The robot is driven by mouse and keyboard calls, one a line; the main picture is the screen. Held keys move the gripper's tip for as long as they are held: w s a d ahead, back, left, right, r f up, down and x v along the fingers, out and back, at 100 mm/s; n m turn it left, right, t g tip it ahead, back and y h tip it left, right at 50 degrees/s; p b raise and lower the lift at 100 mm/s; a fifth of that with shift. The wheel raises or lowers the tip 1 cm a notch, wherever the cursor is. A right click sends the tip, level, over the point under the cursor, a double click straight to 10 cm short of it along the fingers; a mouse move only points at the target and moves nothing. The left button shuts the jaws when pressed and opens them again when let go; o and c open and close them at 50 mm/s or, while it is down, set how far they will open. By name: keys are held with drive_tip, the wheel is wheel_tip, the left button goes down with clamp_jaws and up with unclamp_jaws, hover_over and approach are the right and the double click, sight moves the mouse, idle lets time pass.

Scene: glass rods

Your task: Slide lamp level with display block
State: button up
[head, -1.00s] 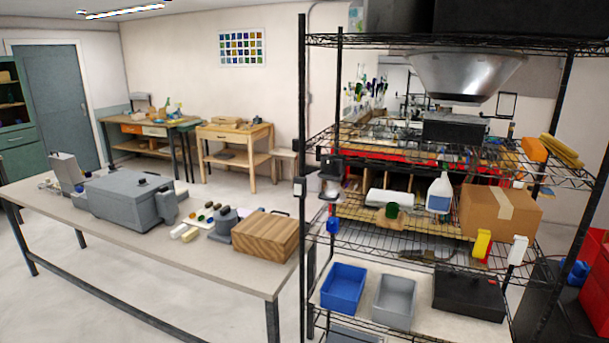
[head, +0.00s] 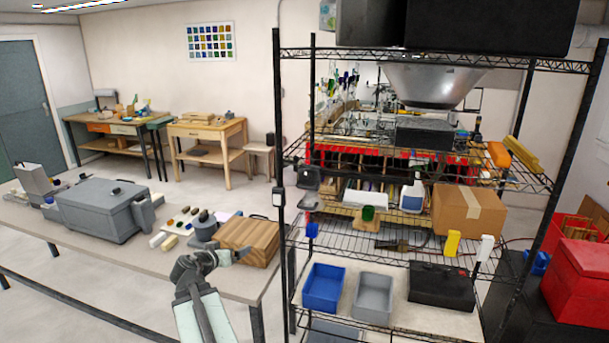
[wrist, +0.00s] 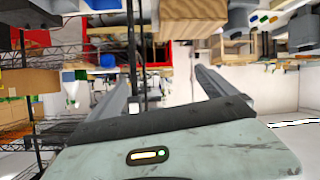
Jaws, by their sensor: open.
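In the head view a striped wooden block (head: 249,241), which looks like the display block, sits at the right end of the long table. A dark fixture (head: 308,179), which may be the lamp, is at the left side of the wire rack, higher in the picture than the block. My gripper (head: 217,258) is in front of the block's left part, apart from the fixture. In the wrist view, which is upside down, my gripper's two fingers (wrist: 165,80) stand wide apart with nothing held. Part of the block (wrist: 195,20) shows beyond them.
The wire rack's black front post (head: 279,120) stands just right of the block. A blue bin (head: 323,288) and a grey bin (head: 373,298) sit on its lower shelf. A grey case (head: 100,210) and small glass pieces share the table. Floor is clear in front.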

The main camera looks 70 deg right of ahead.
drive_tip(key=s+d+r+m+h+p, duration=0.1)
drive_tip(key=s+d+r+m+h, duration=0.1)
drive_tip(key=s+d+r, duration=0.55)
drive_tip(key=h+p, duration=0.3)
approach(305, 188)
drive_tip(key=d, duration=0.3)
drive_tip(key=shift+m+g, duration=0.3)
drive_tip(key=shift+m, duration=0.1)
drive_tip(key=d, duration=0.5)
drive_tip(key=w+d, duration=0.1)
drive_tip(key=d, duration=0.2)
drive_tip(key=shift+r+b, duration=0.15)
drive_tip(key=shift+b, duration=0.2)
drive_tip(key=shift+s+a, duration=0.1)
drive_tip(key=shift+a, duration=0.05)
